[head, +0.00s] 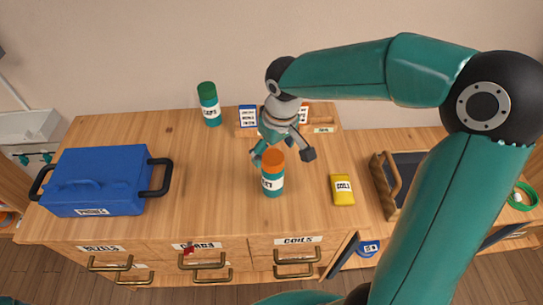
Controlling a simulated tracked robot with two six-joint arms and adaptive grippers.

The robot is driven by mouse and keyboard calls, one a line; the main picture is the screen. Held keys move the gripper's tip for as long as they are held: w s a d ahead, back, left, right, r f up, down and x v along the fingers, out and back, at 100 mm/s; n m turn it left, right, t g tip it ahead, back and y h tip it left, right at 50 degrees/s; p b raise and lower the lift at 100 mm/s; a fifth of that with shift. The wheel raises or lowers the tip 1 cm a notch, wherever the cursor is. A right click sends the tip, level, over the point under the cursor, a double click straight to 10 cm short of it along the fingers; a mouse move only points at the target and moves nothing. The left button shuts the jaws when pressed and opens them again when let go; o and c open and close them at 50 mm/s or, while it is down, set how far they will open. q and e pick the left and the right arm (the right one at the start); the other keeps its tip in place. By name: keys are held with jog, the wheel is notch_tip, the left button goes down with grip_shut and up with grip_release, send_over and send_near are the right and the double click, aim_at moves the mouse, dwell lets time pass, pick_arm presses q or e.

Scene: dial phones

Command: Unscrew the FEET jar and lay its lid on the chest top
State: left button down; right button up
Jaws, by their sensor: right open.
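The jar (272,183), teal with a white label ending in "ET", stands upright on the wooden chest top (210,165) near its middle. Its orange lid (274,159) is on it. My right gripper (282,153) reaches down from behind at the lid. Its fingers are spread, one to the left of the lid and one to the right. I cannot tell whether either finger touches it. My left gripper is not in view.
A second teal jar with a green lid (208,104) stands at the back. A blue toolbox (95,180) sits at left. A yellow packet (342,190) lies right of the jar. A dark tray (408,172) is further right. Clear wood lies left of the jar.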

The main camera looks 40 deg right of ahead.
notch_tip(320, 180, down, 2)
jog(key=shift+w, duration=0.15)
jog(key=c, duration=0.8)
jog(key=shift+o, duration=0.2)
jog(key=shift+r, duration=0.15)
